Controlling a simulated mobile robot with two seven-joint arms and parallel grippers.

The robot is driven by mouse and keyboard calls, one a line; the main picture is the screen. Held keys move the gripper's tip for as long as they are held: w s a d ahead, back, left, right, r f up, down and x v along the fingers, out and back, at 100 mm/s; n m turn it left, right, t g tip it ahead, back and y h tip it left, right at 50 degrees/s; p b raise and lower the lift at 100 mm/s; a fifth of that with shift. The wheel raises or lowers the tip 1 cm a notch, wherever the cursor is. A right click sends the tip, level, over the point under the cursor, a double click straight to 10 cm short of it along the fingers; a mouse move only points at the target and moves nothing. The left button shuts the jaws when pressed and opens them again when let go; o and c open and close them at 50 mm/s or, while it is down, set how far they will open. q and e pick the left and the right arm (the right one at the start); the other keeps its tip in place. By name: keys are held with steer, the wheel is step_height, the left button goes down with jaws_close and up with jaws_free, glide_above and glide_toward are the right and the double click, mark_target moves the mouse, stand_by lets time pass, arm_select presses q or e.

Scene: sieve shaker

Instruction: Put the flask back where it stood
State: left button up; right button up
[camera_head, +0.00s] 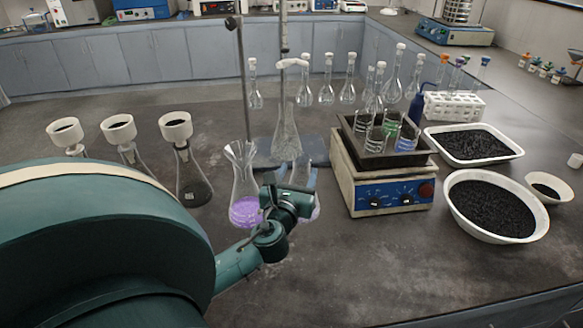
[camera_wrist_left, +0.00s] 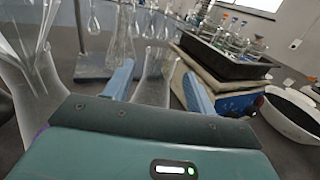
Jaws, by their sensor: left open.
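My left gripper (camera_head: 290,180) is open at the table, with its blue fingers apart. A clear conical flask (camera_head: 307,172) is just beyond it, mostly hidden by the gripper in the head view, with some purple liquid showing at its lower right. In the left wrist view this flask (camera_wrist_left: 156,76) appears between the two open fingers (camera_wrist_left: 158,86); I cannot tell whether they touch it. A second conical flask (camera_head: 245,186) with purple liquid stands upright just left of the gripper, and its glass shows at the left of the wrist view (camera_wrist_left: 35,75). My right gripper is not in view.
A retort stand (camera_head: 243,90) with a hanging glass vessel is behind the flasks. A hotplate (camera_head: 385,196) with a dark tray of beakers stands at right, beside bowls of black granules (camera_head: 533,222). Funnel-topped flasks (camera_head: 192,185) are at left. The front right table is clear.

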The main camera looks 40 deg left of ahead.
arm_select(q)
steer(key=v, duration=0.5)
steer(key=shift+s+d, duration=0.15)
steer(key=shift+s, duration=0.15)
